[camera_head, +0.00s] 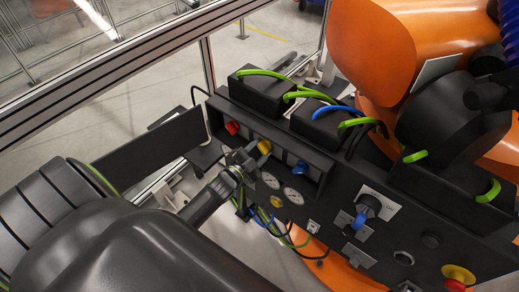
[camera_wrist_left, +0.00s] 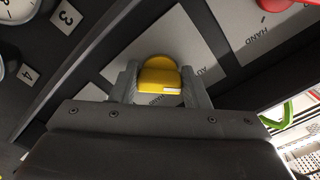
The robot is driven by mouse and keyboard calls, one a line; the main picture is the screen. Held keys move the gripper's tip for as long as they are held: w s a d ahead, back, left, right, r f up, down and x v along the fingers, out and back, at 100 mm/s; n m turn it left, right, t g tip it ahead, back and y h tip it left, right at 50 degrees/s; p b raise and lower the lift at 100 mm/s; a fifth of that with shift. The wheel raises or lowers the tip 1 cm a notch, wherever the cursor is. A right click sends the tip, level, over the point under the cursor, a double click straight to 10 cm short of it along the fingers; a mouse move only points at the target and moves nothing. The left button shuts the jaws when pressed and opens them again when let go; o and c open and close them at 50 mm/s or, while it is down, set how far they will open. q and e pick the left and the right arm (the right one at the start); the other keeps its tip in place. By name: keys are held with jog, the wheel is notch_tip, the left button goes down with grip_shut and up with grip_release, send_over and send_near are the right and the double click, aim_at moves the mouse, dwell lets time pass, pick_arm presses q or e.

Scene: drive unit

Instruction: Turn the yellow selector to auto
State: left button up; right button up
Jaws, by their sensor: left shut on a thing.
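The yellow selector (camera_head: 265,147) sits on the dark panel of the drive unit (camera_head: 330,165), between a red selector (camera_head: 232,128) and a blue one (camera_head: 300,167). My left gripper (camera_head: 246,156) is at the yellow selector. In the left wrist view the yellow selector (camera_wrist_left: 162,76) stands between the two fingers of my left gripper (camera_wrist_left: 160,88), which are shut on it. A white pointer mark shows on the knob. My right gripper is not in view.
Two round gauges (camera_head: 292,194) lie just below the selectors. Green and blue cables loop over the black boxes on top and hang below the panel. A larger blue switch (camera_head: 360,221) and a red-and-yellow stop button (camera_head: 457,277) are to the right. An orange robot body (camera_head: 400,40) stands behind.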

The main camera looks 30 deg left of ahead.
pick_arm(q)
jog(key=shift+f, duration=0.1)
jog(key=o, duration=1)
jog(key=s+b, duration=0.1)
jog(key=s, duration=0.4)
jog(key=s+a+b, duration=0.1)
jog(key=s, duration=0.5)
jog(key=s+b, duration=0.1)
jog(key=s, duration=0.5)
jog(key=shift+s+a+b, duration=0.15)
jog(key=shift+s+b, duration=0.1)
jog(key=shift+b, duration=0.05)
